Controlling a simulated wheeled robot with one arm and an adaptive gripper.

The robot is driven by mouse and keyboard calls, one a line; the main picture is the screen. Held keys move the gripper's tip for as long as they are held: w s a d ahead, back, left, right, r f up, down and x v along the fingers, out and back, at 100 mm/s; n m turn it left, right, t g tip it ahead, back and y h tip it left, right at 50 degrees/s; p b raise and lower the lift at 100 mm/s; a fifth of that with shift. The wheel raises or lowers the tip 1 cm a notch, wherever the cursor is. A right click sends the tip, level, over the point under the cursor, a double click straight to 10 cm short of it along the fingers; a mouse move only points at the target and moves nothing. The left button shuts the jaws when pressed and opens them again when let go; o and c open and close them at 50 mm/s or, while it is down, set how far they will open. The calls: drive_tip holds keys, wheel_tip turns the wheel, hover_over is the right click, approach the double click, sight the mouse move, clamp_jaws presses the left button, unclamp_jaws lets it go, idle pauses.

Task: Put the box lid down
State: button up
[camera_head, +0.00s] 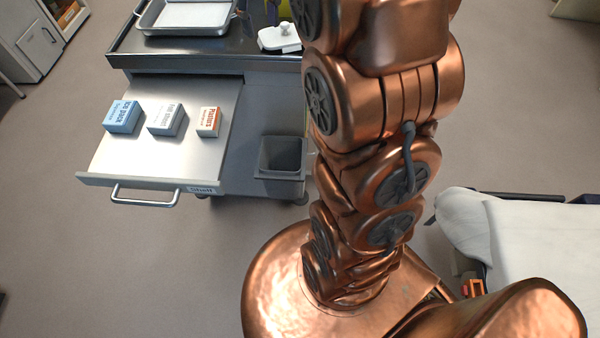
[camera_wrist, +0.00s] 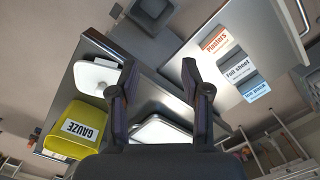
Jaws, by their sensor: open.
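The box lid (camera_head: 280,38), white with a small knob, lies knob up on the dark cart top (camera_head: 125,42), near its front edge. The lid also shows in the wrist view (camera_wrist: 92,76), to the left of my gripper (camera_wrist: 159,70). My gripper is open, with nothing between its fingers, and apart from the lid. The yellow box (camera_wrist: 84,118) labelled GAUZE stands next to the lid.
A metal tray (camera_head: 145,24) lies on the cart top. The pulled-out drawer (camera_head: 150,165) holds a blue box (camera_head: 122,117), a grey box (camera_head: 167,119) and a Plasters box (camera_head: 208,122). A grey bin (camera_head: 282,156) hangs beside it. A white-covered stretcher (camera_head: 545,235) stands at right.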

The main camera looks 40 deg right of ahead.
drive_tip(key=s+a+f, duration=0.3)
drive_tip(key=s+f, duration=0.1)
drive_tip(key=s, duration=0.5)
drive_tip(key=s+a+f, duration=0.4)
drive_tip(key=s, duration=0.4)
drive_tip(key=s+a+f+g, duration=0.1)
drive_tip(key=s+a+f, duration=0.2)
drive_tip(key=s, duration=0.6)
drive_tip(key=shift+s+a+f, duration=0.35)
drive_tip(key=shift+a+f, duration=0.05)
drive_tip(key=shift+f, duration=0.25)
